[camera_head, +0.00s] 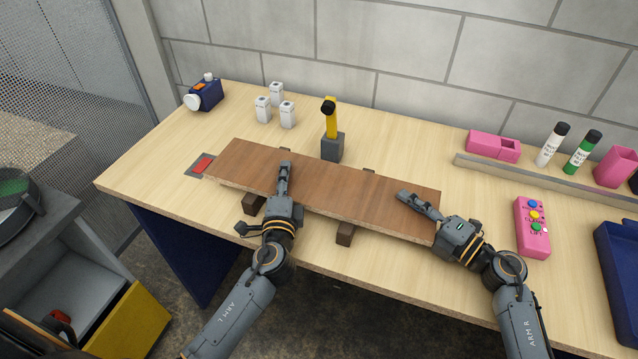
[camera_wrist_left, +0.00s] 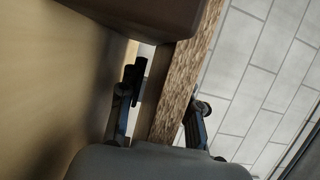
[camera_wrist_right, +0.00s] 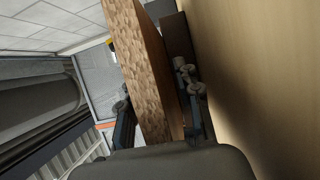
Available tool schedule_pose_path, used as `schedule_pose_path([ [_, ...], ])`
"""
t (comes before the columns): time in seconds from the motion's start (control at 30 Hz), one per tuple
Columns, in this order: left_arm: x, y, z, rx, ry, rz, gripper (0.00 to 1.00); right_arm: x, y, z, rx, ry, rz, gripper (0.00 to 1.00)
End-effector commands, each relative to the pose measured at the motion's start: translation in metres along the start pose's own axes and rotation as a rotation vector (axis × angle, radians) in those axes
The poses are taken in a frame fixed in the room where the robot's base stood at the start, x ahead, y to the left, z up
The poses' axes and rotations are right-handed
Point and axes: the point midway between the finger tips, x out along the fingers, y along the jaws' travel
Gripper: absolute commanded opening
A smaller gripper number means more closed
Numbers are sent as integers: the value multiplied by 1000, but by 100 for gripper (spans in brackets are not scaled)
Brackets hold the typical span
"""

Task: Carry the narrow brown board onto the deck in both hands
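The narrow brown board (camera_head: 335,190) lies long-ways across the table on small dark blocks (camera_head: 345,233). My left gripper (camera_head: 284,178) straddles its near edge left of the middle, one finger over the top face. In the left wrist view, the board's edge (camera_wrist_left: 188,80) runs between both fingers (camera_wrist_left: 165,105), with a thin light gap beside the lower one. My right gripper (camera_head: 417,204) straddles the near edge close to the right end. In the right wrist view, the board (camera_wrist_right: 145,75) passes between the fingers (camera_wrist_right: 157,115). Whether the pads press on it is unclear. No deck is identifiable.
A yellow-and-black tool in a grey block (camera_head: 333,147) stands just behind the board. Small white containers (camera_head: 264,109) and a blue device (camera_head: 205,95) stand farther back left.

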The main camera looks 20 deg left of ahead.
Motion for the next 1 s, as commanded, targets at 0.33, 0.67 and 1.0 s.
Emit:
schedule_pose_path([
  [0.33,0,0,0,0,0,0,0,0,0,0,0,0,-1,0],
  [0.67,0,-3,0,0,0,-3,0,0,3,0,-1,0,2,0],
  [1.0,0,-28,0,0,0,-4,0,0,27,1,-1,-1,3,0],
])
